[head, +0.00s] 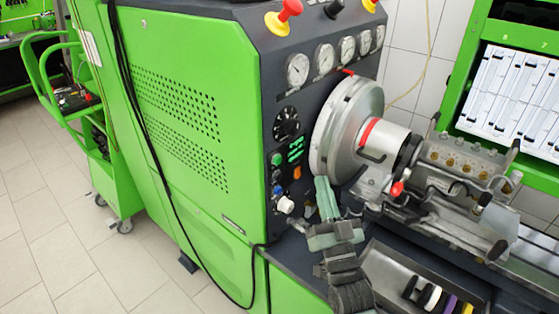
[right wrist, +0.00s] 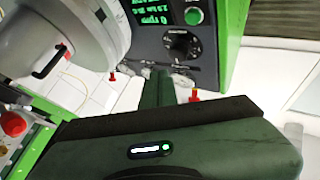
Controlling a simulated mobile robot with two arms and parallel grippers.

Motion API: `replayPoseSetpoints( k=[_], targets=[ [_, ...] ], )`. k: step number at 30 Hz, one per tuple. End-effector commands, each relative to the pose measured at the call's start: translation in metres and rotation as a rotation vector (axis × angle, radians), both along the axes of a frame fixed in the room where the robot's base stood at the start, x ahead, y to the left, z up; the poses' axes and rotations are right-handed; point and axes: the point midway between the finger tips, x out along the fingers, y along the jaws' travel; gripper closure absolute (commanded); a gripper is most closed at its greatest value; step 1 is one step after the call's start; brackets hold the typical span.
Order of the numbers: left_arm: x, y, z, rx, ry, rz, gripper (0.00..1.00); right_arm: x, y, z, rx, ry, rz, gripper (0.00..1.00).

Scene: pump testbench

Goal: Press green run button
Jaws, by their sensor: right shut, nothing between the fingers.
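The green run button (head: 277,160) is round and sits at the left of the dark control panel, beside the green display. In the right wrist view a green button (right wrist: 194,16) shows at the top, near the green digits and the black dial. My right gripper (head: 322,182) is shut and empty. Its fingertips are to the right of and below the green button in the head view, apart from it in the picture, near the big metal disc. In the right wrist view its fingers (right wrist: 158,76) point up toward the panel. My left gripper is not in view.
Around the button are a black dial (head: 287,125), an orange switch (head: 297,172) and a white knob (head: 285,205). The metal disc (head: 345,130) and pump (head: 455,165) stand to the right. A tray (head: 385,265) lies below. A black cable hangs down the green cabinet.

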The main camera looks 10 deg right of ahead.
Motion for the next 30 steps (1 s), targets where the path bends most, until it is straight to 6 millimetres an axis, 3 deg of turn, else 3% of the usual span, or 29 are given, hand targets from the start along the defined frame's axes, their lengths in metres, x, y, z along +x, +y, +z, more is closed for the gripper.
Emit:
replayPoseSetpoints(
  k=[8,21,30],
  targets=[
    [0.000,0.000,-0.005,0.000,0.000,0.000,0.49,0.011,0.008,-0.001,0.002,0.000,0.000,1.00],
    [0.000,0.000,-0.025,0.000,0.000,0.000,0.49,0.057,0.044,-0.002,0.001,0.001,0.000,1.00],
    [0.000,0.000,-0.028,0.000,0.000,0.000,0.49,0.069,0.054,-0.001,0.000,0.003,0.001,1.00]
  ],
)
